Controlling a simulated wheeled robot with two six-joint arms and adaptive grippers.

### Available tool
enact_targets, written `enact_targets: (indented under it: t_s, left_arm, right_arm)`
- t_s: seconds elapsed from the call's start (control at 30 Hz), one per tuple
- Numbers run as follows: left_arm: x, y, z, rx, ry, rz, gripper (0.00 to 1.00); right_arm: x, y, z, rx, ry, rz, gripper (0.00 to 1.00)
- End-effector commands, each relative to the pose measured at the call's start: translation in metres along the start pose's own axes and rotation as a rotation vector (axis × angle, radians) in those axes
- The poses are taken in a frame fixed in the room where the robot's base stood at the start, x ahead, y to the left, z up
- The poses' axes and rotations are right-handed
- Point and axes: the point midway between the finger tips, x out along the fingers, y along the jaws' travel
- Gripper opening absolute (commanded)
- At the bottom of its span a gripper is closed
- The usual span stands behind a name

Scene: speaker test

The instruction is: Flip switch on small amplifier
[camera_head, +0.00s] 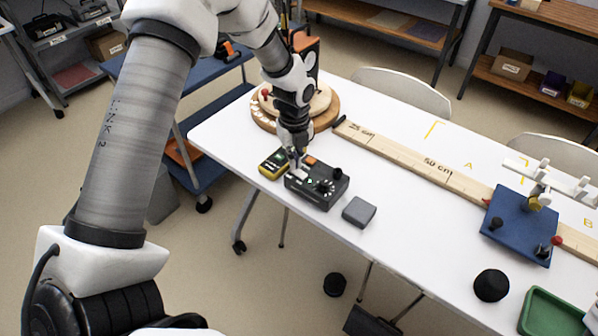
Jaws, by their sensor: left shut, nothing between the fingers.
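The small amplifier (316,188) is a dark grey box with dark knobs and an orange patch on top, near the front left edge of the white table (384,203). My left gripper (297,171) points down at the amplifier's left part, shut and with nothing held. Its fingertips are at or just above the top face; I cannot tell whether they touch. The switch cannot be made out, and the gripper covers part of the top.
A yellow-and-black device (272,164) sits left of the amplifier, and a grey block (359,212) to its right. A round wooden stand (262,116) is behind. A long ruler (419,171) crosses the table toward a blue plate (520,226). A green tray (549,318) lies front right.

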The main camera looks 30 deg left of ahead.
Motion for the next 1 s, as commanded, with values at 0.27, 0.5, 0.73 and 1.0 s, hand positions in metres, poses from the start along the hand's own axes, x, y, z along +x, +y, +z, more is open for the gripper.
enact_targets:
  t_s: [0.27,0.5,0.73,1.0]
  left_arm:
    - [0.004,0.000,0.000,0.000,0.000,0.000,0.00]
    - [0.008,0.000,0.000,0.000,0.000,0.000,0.00]
    - [0.011,0.000,0.000,0.000,0.000,0.000,0.00]
    - [0.016,0.000,0.000,0.000,0.000,0.000,0.00]
  right_arm:
    - [0.002,0.000,0.000,0.000,0.000,0.000,0.40]
    - [0.003,0.000,0.000,0.000,0.000,0.000,0.40]
    - [0.004,0.000,0.000,0.000,0.000,0.000,0.40]
    - [0.006,0.000,0.000,0.000,0.000,0.000,0.40]
